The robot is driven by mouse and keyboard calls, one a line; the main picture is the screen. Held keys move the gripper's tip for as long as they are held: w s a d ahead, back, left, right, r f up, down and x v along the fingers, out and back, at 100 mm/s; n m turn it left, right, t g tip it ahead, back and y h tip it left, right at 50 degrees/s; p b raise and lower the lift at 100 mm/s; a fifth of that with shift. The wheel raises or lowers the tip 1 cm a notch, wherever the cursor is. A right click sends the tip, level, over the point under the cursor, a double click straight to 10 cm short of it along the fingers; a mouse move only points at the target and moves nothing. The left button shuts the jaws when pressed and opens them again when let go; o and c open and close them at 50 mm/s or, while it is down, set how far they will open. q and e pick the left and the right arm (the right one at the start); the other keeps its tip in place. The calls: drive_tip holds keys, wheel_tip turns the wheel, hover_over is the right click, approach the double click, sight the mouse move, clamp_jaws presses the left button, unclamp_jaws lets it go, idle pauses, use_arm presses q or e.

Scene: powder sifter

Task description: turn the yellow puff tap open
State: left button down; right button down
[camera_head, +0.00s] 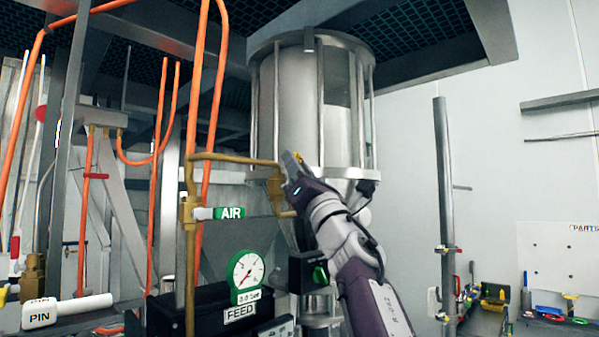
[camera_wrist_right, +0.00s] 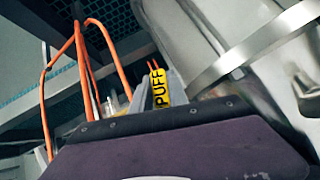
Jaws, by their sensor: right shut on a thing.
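The yellow puff tap (camera_head: 298,156) shows as a small yellow piece at the tip of my right gripper (camera_head: 291,160), beside the steel vessel. In the right wrist view its yellow handle, lettered PUFF (camera_wrist_right: 159,88), stands between the grey fingers of my right gripper (camera_wrist_right: 160,85). My right gripper is shut on this handle. Much of the tap's body is hidden behind the gripper in the head view. A brass pipe (camera_head: 235,158) runs from the left to the tap. My left gripper is not in view.
The steel vessel (camera_head: 290,100) with its cage of rods stands right behind the tap. A green AIR handle (camera_head: 229,213), a round gauge (camera_head: 247,270) and a FEED label (camera_head: 240,313) are lower left. Orange hoses (camera_head: 197,90) hang at left. A grey post (camera_head: 444,200) stands at right.

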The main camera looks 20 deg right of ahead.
drive_tip(key=shift+s+a+r+n+g+y, duration=0.15)
drive_tip(key=shift+a+n+g+y, duration=0.1)
drive_tip(key=shift+n+y, duration=0.95)
drive_tip(key=shift+s+a+r+n+g+y, duration=0.1)
drive_tip(key=shift+s+a+n+g+y, duration=0.15)
drive_tip(key=shift+n+y, duration=0.9)
drive_tip(key=shift+s+a+r+n+g+y, duration=0.15)
drive_tip(key=shift+n+g+y, duration=0.15)
drive_tip(key=shift+n+y, duration=0.9)
drive_tip(key=shift+w+f+n, duration=0.1)
drive_tip(key=shift+n, duration=0.25)
drive_tip(key=c, duration=1.3)
unclamp_jaws()
drive_tip(key=shift+w, duration=0.1)
drive_tip(key=shift+f, duration=0.1)
drive_tip(key=shift+f, duration=0.2)
drive_tip(key=b+v, duration=0.8)
drive_tip(key=shift+s+f, duration=0.15)
drive_tip(key=shift+s, duration=0.2)
